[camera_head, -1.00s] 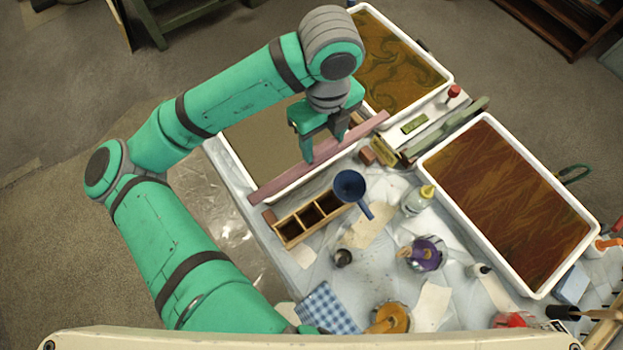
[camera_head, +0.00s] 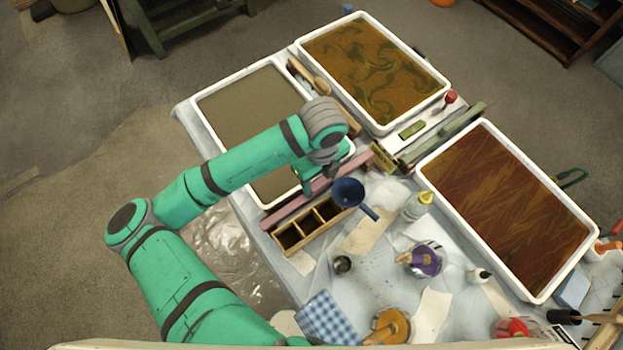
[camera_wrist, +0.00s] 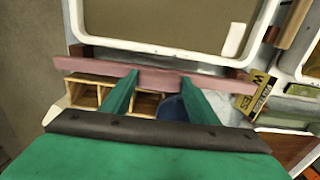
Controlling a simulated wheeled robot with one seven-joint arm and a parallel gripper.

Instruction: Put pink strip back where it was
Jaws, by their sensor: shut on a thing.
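The pink strip (camera_head: 284,212) is a long, thin bar. It runs along the near edge of the grey-brown left tray (camera_head: 188,100), between that tray and the wooden compartment box (camera_head: 291,248). My gripper (camera_head: 320,180) is shut on the strip near its middle, pointing down. In the wrist view the strip (camera_wrist: 158,78) crosses between the fingertips of my gripper (camera_wrist: 160,80), just outside the tray's white rim (camera_wrist: 150,50). Small reddish-brown blocks (camera_wrist: 240,76) show near its ends. I cannot tell whether the strip rests on them.
Two marbled trays (camera_head: 302,48) (camera_head: 425,165) stand at the back and right. Jars, a bottle and cloth crowd the near table.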

